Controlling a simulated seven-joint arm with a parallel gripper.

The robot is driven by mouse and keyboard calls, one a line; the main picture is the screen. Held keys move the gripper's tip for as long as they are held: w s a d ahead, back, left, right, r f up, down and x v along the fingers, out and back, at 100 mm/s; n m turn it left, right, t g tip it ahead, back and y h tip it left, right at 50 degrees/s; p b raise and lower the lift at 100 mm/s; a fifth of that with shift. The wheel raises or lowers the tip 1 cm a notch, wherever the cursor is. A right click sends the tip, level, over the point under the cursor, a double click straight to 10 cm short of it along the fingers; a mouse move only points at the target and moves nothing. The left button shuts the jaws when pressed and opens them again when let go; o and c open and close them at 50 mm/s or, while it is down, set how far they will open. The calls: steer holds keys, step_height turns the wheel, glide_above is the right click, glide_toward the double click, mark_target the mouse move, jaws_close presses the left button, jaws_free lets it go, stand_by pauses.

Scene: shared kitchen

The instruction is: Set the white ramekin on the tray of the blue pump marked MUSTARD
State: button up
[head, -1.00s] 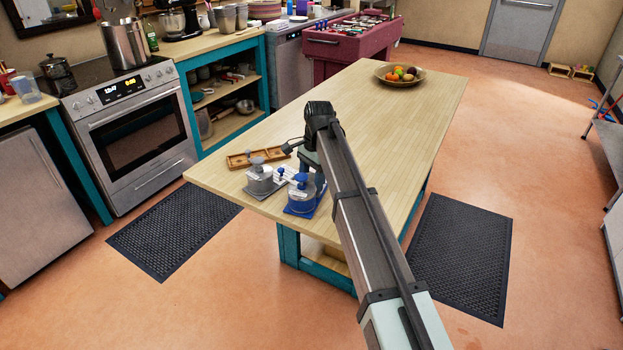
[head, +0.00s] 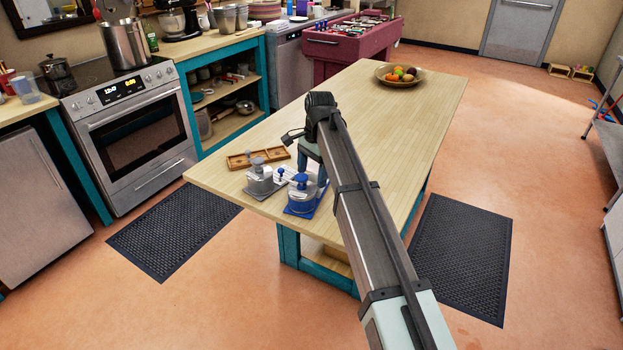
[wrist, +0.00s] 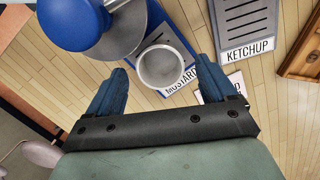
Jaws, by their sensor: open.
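The blue pump (head: 301,197) stands near the close end of the island; its blue round top (wrist: 75,22) fills the upper left of the wrist view. The white ramekin (wrist: 162,68) is upright over the blue tray (wrist: 182,48), beside the pump's body, and partly covers the MUSTARD label (wrist: 182,84). It looks seated on the tray. My gripper (wrist: 160,80) is open, with one blue finger on each side of the ramekin and visible gaps between. In the head view I cannot make the ramekin out clearly.
A grey pump (head: 260,178) stands left of the blue one; its grey tray is labelled KETCHUP (wrist: 248,50). A wooden compartment tray (head: 258,157) lies behind it. A fruit bowl (head: 399,76) is at the island's far end. The middle of the island top (head: 385,115) is clear.

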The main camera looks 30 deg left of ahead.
step_height(320, 180, up, 9)
steer(key=w, duration=0.1)
steer(key=shift+d+r, duration=0.2)
